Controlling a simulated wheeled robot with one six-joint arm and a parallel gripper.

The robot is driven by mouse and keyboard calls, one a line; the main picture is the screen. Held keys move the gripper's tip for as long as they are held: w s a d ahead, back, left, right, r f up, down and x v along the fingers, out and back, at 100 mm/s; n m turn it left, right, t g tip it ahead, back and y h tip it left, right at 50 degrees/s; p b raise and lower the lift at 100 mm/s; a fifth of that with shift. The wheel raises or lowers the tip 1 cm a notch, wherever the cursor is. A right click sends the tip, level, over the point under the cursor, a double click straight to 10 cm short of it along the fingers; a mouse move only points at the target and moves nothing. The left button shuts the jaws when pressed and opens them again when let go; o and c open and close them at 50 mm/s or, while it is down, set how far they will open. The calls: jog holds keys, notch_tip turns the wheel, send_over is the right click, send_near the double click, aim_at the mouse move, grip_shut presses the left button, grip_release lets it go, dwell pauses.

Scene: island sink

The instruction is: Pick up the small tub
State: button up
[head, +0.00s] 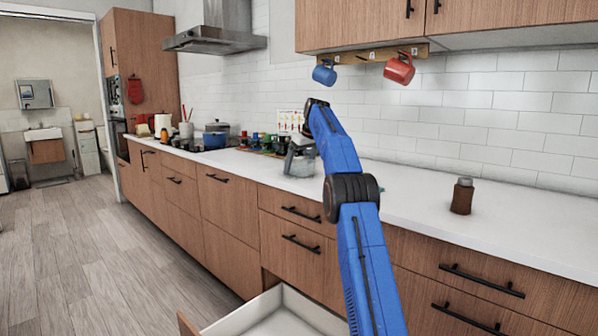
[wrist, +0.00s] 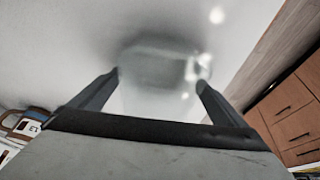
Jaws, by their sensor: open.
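A clear, pale tub-like shape (wrist: 155,68) lies ahead of my gripper in the wrist view, on the white counter. Its outline is blurred and shows bright glints. My gripper (wrist: 158,82) is open, with one dark finger on each side of the picture and the clear shape between and just beyond the tips. I cannot tell whether either finger touches it. In the head view a greyish see-through container (head: 300,162) stands on the counter beside my blue arm. The gripper's fingers are not clear there.
A brown jar (head: 462,197) stands on the counter at the right, with clear counter around it. A drawer (head: 275,318) is open below. Blue and red mugs (head: 399,69) hang above.

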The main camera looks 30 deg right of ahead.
jog(key=shift+f, duration=0.1)
jog(key=shift+c, duration=0.4)
jog(key=c, duration=1.1)
